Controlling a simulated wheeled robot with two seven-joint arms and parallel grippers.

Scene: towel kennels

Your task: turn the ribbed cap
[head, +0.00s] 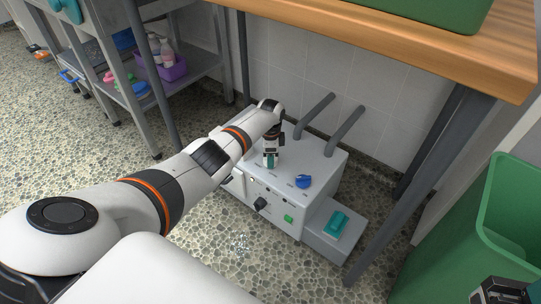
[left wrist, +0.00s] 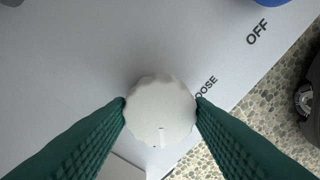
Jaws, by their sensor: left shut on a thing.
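The ribbed cap (left wrist: 160,108) is round and white with a scalloped edge and a small pale mark near its lower rim. It sits on the light grey top of a machine (head: 318,163). My left gripper (head: 270,161) points down over the machine's top; its green ribbed fingers (left wrist: 161,112) are closed on either side of the cap and touch it. In the head view the cap is not discernible at the gripper. My right gripper (head: 500,292) shows only in part at the bottom right corner; its fingers are unclear.
A blue knob (head: 304,181) is on the machine's top, near "OFF" in the wrist view. The front has a black knob (head: 260,204) and green switch (head: 289,219). Two grey pipes rise behind. A wooden table (head: 400,45) overhangs; a green bin (head: 490,215) stands right.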

